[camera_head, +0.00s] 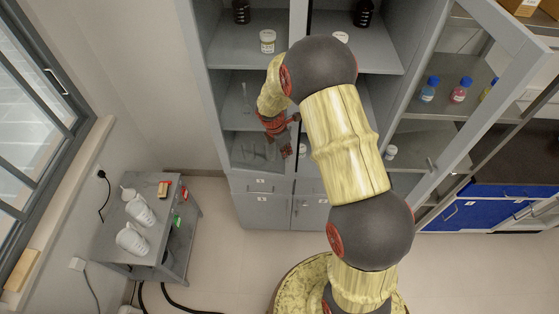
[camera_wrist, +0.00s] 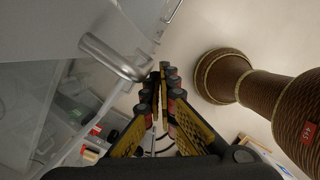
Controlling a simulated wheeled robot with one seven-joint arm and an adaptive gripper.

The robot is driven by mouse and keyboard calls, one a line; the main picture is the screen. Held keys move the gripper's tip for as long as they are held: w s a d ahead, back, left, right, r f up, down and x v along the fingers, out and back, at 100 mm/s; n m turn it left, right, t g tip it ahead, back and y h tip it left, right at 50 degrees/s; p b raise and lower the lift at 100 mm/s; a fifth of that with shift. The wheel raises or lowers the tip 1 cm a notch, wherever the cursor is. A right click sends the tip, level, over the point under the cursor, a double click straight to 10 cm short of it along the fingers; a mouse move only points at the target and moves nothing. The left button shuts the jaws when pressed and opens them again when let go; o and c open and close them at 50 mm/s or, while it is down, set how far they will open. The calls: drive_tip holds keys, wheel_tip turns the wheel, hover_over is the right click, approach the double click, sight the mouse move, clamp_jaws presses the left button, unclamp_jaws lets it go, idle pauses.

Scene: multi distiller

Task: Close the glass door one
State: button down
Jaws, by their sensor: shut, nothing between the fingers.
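A grey cabinet (camera_head: 216,62) with shelves stands ahead. A glass door (camera_head: 478,112) with a grey frame swings wide open on its right side. I cannot tell whether the cabinet's left side has a glass door across it. My gripper (camera_head: 286,152) is in front of the lower left part of the cabinet, its fingers shut and empty. In the wrist view the gripper (camera_wrist: 164,74) shows beside a grey bar handle (camera_wrist: 114,57) on a door panel with glass (camera_wrist: 30,110). The fingers appear apart from the handle. My arm hides the middle of the cabinet.
Bottles with blue and red contents (camera_head: 460,90) show behind the open door. A white jar (camera_head: 267,41) stands on a cabinet shelf. A grey side table (camera_head: 180,240) with white vessels (camera_head: 132,238) stands at the left, below the window. Floor between table and cabinet is partly clear.

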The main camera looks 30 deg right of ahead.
drive_tip(key=shift+w+d, duration=1.1)
drive_tip(key=shift+w, duration=0.05)
drive_tip(key=shift+a, duration=0.1)
